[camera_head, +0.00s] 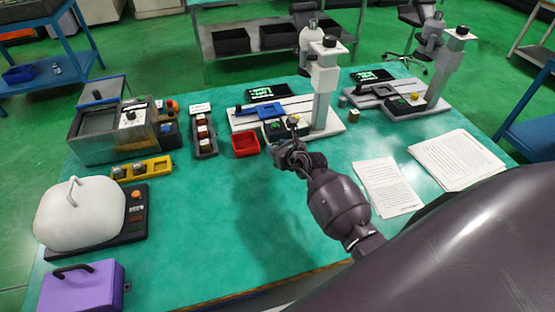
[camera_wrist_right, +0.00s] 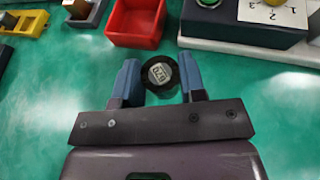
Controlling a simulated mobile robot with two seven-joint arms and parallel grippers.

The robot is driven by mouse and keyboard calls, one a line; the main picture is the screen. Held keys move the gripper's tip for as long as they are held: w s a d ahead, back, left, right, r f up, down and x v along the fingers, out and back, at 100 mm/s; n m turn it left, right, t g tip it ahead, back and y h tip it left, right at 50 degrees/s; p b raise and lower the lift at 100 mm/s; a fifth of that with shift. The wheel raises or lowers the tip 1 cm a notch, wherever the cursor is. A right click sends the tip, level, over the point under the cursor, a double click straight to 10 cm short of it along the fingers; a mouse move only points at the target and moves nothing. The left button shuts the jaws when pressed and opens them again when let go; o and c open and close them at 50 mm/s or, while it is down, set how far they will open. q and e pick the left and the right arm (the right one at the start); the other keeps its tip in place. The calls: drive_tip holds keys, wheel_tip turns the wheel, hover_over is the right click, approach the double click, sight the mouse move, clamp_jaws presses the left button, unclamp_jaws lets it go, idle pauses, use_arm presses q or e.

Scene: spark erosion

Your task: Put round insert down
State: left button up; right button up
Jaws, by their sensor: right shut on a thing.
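The round insert (camera_wrist_right: 160,73) is a dark cylinder with a grey, marked top face, seen from above in the right wrist view. My right gripper (camera_wrist_right: 160,80) is shut on it, with one blue-grey finger on each side. In the head view my right gripper (camera_head: 290,150) is over the middle of the green table, just right of the red bin. The insert is hard to make out there. I cannot tell whether its underside touches the table. My left gripper is not in view.
The red bin (camera_head: 245,145) is close by; it also shows in the right wrist view (camera_wrist_right: 135,22). A measuring stand (camera_head: 322,95) is behind the gripper, a second stand (camera_head: 435,80) farther right. Papers (camera_head: 387,187) lie right. The green table's (camera_head: 220,230) front middle is clear.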

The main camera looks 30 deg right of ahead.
wheel_tip(320, 180, down, 4)
drive_tip(key=shift+r+b, duration=0.15)
drive_tip(key=shift+b, duration=0.4)
drive_tip(key=shift+f, duration=0.3)
drive_tip(key=shift+f, duration=0.15)
drive_tip(key=o, duration=1)
drive_tip(key=shift+o, duration=0.5)
